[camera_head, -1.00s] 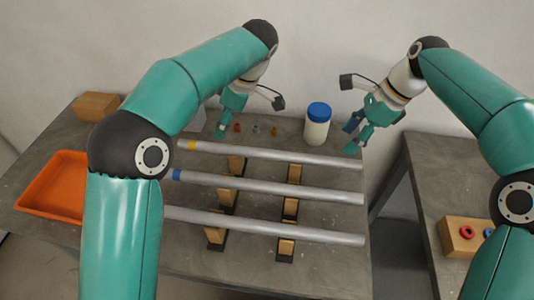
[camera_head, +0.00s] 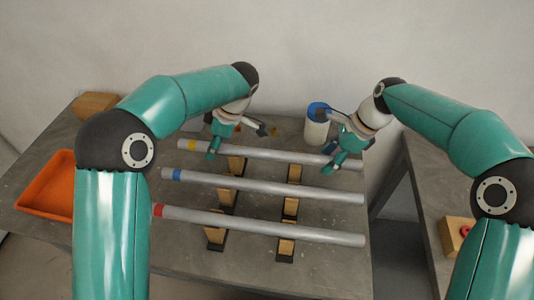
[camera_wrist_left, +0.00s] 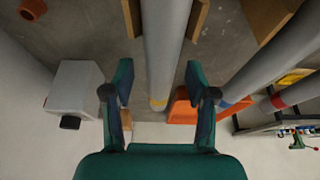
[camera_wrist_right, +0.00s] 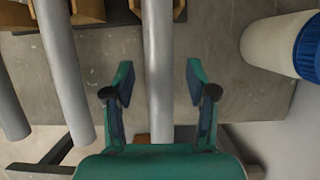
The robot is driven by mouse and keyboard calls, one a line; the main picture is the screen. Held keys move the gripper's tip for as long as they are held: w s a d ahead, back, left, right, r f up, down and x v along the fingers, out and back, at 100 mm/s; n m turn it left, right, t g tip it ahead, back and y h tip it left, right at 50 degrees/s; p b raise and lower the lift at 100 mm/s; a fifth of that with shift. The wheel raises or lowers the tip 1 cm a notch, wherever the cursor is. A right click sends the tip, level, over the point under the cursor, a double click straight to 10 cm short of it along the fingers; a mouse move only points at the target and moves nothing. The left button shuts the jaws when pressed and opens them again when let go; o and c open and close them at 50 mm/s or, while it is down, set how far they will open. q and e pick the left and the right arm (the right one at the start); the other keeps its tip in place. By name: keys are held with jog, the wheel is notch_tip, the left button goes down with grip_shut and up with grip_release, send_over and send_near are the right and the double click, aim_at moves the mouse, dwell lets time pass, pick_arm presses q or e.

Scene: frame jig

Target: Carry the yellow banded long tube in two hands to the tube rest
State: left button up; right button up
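The yellow banded long tube (camera_head: 262,151) is the rearmost of three grey tubes and lies across wooden supports on the grey table. My left gripper (camera_head: 218,147) is over its left part near the yellow band (camera_head: 191,145). In the left wrist view the open fingers (camera_wrist_left: 160,85) stand either side of the tube (camera_wrist_left: 166,45), with nothing gripped. My right gripper (camera_head: 335,160) is over its right part. In the right wrist view its open fingers (camera_wrist_right: 157,85) also straddle the tube (camera_wrist_right: 158,50) without touching it. I cannot make out the tube rest for sure.
The blue-banded tube (camera_head: 270,187) and red-banded tube (camera_head: 270,225) lie parallel in front. A blue-lidded white jar (camera_head: 317,128) stands behind my right gripper. An orange tray (camera_head: 47,187) is at left. A second table (camera_head: 440,200) stands right across a gap.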

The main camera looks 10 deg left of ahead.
pick_arm(q)
grip_shut()
pick_arm(e)
grip_shut()
pick_arm(q)
jog(key=shift+r, duration=0.1)
pick_arm(e)
jog(key=shift+r, duration=0.1)
